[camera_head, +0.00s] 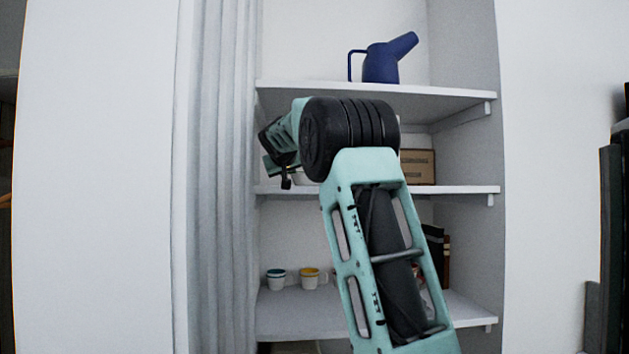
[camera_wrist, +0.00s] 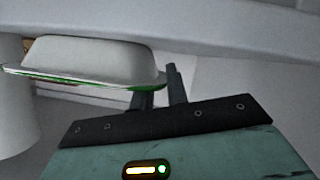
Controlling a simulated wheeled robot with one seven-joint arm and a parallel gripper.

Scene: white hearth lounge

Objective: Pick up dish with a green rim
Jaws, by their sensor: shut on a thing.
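The dish with a green rim (camera_wrist: 95,58) is white and fills the upper left of the wrist view. Its green edge runs along the lower side of its body in that picture. My gripper (camera_wrist: 165,85) is shut on the edge of the dish at its right end. One dark finger is partly hidden behind the dish. In the head view my gripper (camera_head: 280,170) is at the left part of the middle shelf (camera_head: 465,189), largely hidden by my wrist. A sliver of something white shows beneath my arm there; I cannot tell whether it is the dish.
A blue watering can (camera_head: 381,65) stands on the upper shelf (camera_head: 440,92). A brown box (camera_head: 417,167) is on the middle shelf. A green-rimmed cup (camera_head: 276,280) and a yellow-rimmed cup (camera_head: 309,279) stand on the lower shelf (camera_head: 300,318). The grey curtain-like panel (camera_head: 222,180) borders the shelves at left.

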